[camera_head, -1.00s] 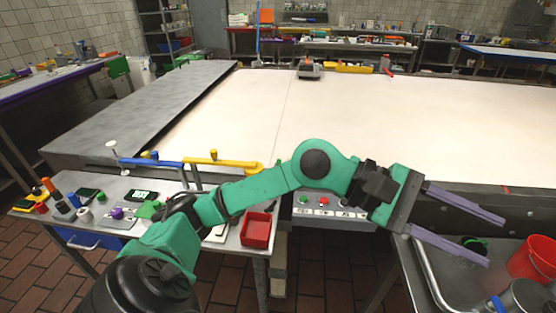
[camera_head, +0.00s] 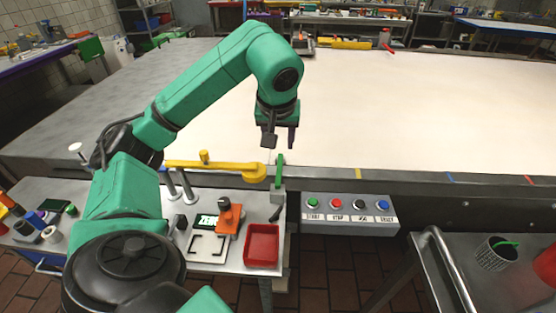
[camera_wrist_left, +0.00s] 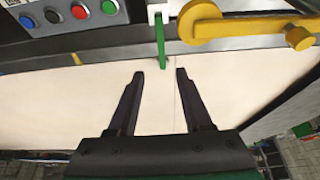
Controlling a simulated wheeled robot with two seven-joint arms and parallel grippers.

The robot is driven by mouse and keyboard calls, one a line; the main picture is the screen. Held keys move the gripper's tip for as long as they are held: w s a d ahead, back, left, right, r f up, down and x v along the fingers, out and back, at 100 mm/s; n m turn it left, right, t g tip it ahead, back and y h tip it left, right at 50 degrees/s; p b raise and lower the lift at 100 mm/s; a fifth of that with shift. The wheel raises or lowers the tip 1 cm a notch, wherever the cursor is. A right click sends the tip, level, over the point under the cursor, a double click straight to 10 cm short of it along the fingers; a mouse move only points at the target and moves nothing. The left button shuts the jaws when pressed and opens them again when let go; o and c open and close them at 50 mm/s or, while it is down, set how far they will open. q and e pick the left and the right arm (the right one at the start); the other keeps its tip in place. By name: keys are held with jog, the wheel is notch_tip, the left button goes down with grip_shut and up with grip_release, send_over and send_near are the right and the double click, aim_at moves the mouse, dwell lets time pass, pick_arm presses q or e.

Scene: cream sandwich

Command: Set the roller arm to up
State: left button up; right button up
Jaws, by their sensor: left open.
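A yellow arm (camera_head: 215,170) with a round hub at its right end lies level along the table's front edge; I take it as the roller arm. In the left wrist view its hub (camera_wrist_left: 200,20) shows at the upper right. A thin green upright piece (camera_head: 280,172) stands in a grey holder just right of the hub. My left gripper (camera_head: 280,142) points down, open and empty, above the table edge near the green piece. In the left wrist view the green piece lies ahead of and between the fingertips (camera_wrist_left: 159,74), with a visible gap. My right gripper is not in view.
A button box (camera_head: 348,214) hangs at the table front. A red tray (camera_head: 262,246) and an orange item (camera_head: 230,221) lie on the side bench. The wide pale table surface (camera_head: 410,110) is clear. A steel cart (camera_head: 450,270) stands at the lower right.

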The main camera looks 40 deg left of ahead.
pick_arm(q)
notch_tip(320, 180, down, 2)
jog(key=f, duration=0.1)
send_over(279, 174)
jog(key=f, duration=0.6)
jog(key=shift+a+p, duration=0.25)
jog(key=shift+p, duration=0.05)
jog(key=shift+d+f, duration=0.1)
jog(key=shift+d, duration=0.2)
grip_shut()
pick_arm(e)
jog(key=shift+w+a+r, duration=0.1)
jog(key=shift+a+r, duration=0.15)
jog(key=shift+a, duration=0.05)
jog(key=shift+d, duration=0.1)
